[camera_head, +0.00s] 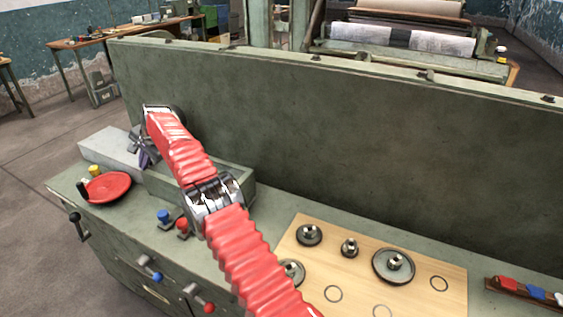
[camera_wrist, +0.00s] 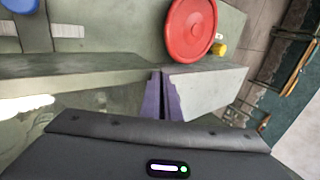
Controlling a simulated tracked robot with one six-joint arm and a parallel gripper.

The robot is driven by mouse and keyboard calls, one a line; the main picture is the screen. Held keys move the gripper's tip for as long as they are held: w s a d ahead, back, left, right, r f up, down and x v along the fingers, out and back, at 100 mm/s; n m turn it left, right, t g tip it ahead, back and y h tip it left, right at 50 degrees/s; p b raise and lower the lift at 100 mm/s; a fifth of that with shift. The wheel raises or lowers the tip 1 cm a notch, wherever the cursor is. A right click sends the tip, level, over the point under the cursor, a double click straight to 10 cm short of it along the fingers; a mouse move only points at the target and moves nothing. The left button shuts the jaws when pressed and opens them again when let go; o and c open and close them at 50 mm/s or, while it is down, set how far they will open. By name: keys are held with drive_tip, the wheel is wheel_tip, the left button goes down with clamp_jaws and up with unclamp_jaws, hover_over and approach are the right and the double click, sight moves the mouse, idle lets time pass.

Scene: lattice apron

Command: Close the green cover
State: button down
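A large green panel (camera_head: 330,120) stands upright along the back of the green bench; it looks like the green cover, raised. My gripper (camera_head: 147,157) is at the left end of the bench, in front of the panel's left part. It points down beside a pale grey block (camera_head: 108,148) and a low green box (camera_head: 232,185). In the wrist view the purple fingers (camera_wrist: 162,97) are close together with nothing seen between them. The grey block also shows in the wrist view (camera_wrist: 208,88), just beyond the fingers. Contact with the block or box cannot be told.
A red handwheel (camera_head: 107,186), a yellow knob (camera_head: 95,170) and a blue knob (camera_head: 163,216) are on the bench top. A wooden board (camera_head: 450,278) with several gears lies at front right. Levers stick out from the bench front. A roller machine stands behind the panel.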

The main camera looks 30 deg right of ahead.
drive_tip(key=shift+s+a+f, duration=0.1)
drive_tip(key=shift+s+f, duration=0.1)
drive_tip(key=shift+f, duration=0.35)
drive_tip(key=v, duration=1.4)
drive_tip(key=shift+w+d+r, duration=0.2)
drive_tip(key=shift+w+r, duration=0.05)
drive_tip(key=shift+r, duration=0.1)
drive_tip(key=shift+n, duration=0.3)
